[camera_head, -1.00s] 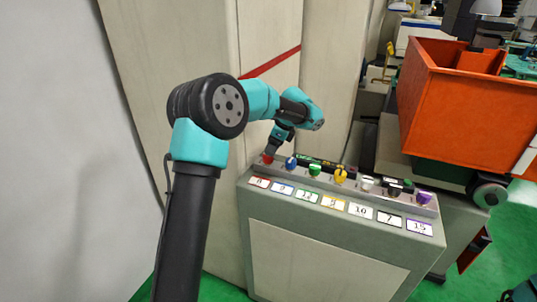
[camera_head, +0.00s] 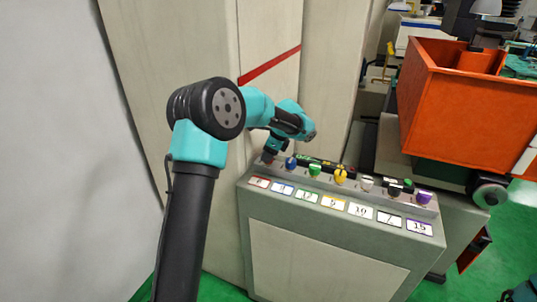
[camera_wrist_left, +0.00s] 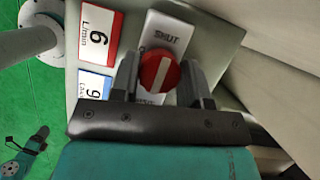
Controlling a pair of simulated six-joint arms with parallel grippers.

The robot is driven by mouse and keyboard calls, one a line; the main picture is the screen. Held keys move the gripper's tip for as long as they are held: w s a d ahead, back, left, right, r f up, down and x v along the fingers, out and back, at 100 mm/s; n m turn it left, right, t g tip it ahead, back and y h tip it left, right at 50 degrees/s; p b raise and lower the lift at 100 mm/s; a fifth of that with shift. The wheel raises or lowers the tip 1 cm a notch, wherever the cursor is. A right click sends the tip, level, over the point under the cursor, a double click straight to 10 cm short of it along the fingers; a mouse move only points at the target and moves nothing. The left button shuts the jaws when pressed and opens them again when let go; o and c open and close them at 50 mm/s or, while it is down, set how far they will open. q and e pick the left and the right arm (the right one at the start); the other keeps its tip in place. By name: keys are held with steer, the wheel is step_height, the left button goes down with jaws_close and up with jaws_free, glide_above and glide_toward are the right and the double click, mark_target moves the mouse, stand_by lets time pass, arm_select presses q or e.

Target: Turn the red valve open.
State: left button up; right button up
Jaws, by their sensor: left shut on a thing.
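The red valve (camera_wrist_left: 158,72) is a round knob with a white stripe across its top, at the left end of a row of coloured knobs. In the left wrist view a plate marked "SHUT" (camera_wrist_left: 168,32) lies beside and under it, and the stripe runs roughly lengthwise, slightly tilted. My left gripper (camera_wrist_left: 162,78) has one finger on each side of the knob and is shut on it. In the head view the left gripper (camera_head: 269,157) points down at the panel's left end and mostly hides the red valve. My right gripper is not in view.
A blue knob (camera_head: 291,162), green knob (camera_head: 314,170) and yellow knob (camera_head: 340,175) stand close to the right, with more knobs beyond. A red-framed label (camera_wrist_left: 101,32) reads 6 L/min. A tall cabinet rises behind; an orange bin (camera_head: 455,110) stands at right.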

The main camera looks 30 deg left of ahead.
arm_select(q)
steer(key=c, duration=0.3)
steer(key=shift+n, duration=0.5)
steer(key=n+g, duration=0.1)
steer(key=n, duration=0.1)
steer(key=shift+w+n+h, duration=0.1)
steer(key=shift+n+h, duration=0.3)
steer(key=n+g+h, duration=0.1)
steer(key=n, duration=0.3)
steer(key=n+h, duration=0.1)
steer(key=n, duration=0.1)
steer(key=n+g, duration=0.1)
steer(key=n, duration=0.2)
steer(key=shift+a+h, duration=0.1)
steer(key=shift+h, duration=0.3)
steer(key=n+h, duration=0.2)
steer(key=n, duration=0.3)
